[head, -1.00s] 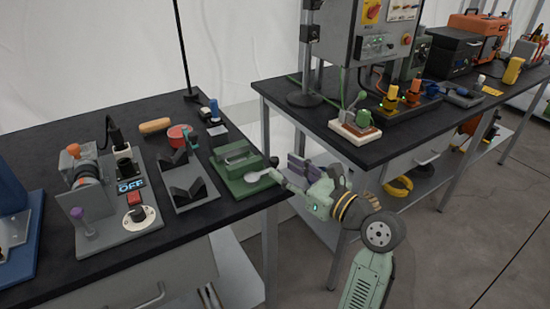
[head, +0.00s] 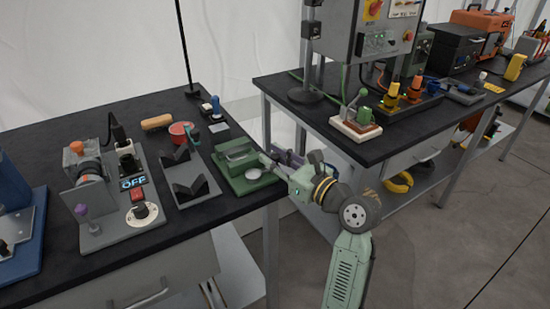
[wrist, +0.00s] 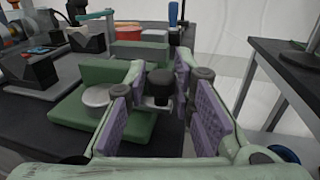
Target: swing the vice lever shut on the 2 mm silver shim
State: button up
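The green vice (head: 245,180) stands at the right front corner of the left table; its jaws also show in the wrist view (wrist: 112,72). A pale round disc (head: 253,173) lies on its base and shows left of my fingers in the wrist view (wrist: 95,96). My gripper (wrist: 160,92) is open, its purple pads apart. A dark upright knob (wrist: 160,86), apparently the lever's end, stands between or just beyond the pads, with no clear contact. In the head view my gripper (head: 272,162) is at the vice's right side. I cannot make out the silver shim.
Left of the vice are a grey plate with black V-blocks (head: 190,180) and a switch panel (head: 140,210) reading OFF. A red round tin (head: 181,132) stands behind. The right table (head: 340,150) is close beside my arm, across a narrow gap.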

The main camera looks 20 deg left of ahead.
jog(key=shift+w, duration=0.1)
grip_shut()
